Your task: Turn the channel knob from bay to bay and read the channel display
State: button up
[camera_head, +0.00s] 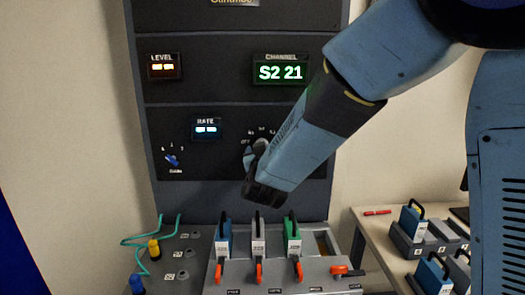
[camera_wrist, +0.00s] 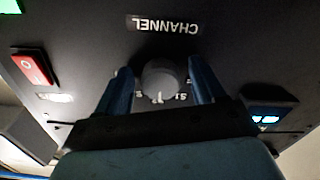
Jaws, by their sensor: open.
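The channel display (camera_head: 280,71) is lit green on the dark upright panel and reads "S2 21". The channel knob (camera_wrist: 160,78) is grey and round, seen in the wrist view below the upside-down CHANNEL label (camera_wrist: 163,25). My gripper (camera_wrist: 159,70) is open, with one blue finger on each side of the knob. I cannot tell whether the fingers touch it. In the head view my gripper (camera_head: 255,158) is at the lower right of the panel and hides most of the knob and part of its scale. The position marks show only in part in both views.
The level display (camera_head: 164,66), rate display (camera_head: 206,128) and blue gain knob (camera_head: 172,160) are left on the panel. Below, blue (camera_head: 223,240), grey (camera_head: 258,236) and green (camera_head: 292,236) handled modules stand in a rack. A side table (camera_head: 365,227) holds more modules. A red switch (camera_wrist: 32,68) shows in the wrist view.

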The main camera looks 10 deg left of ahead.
jog(key=shift+c, duration=0.5)
jog(key=c, duration=0.9)
jog(key=shift+m, duration=0.4)
jog(key=shift+a+f+m, duration=0.1)
jog(key=shift+a+m, duration=0.05)
jog(key=shift+m, duration=3.35)
jog(key=shift+s, duration=0.1)
jog(key=o, duration=1)
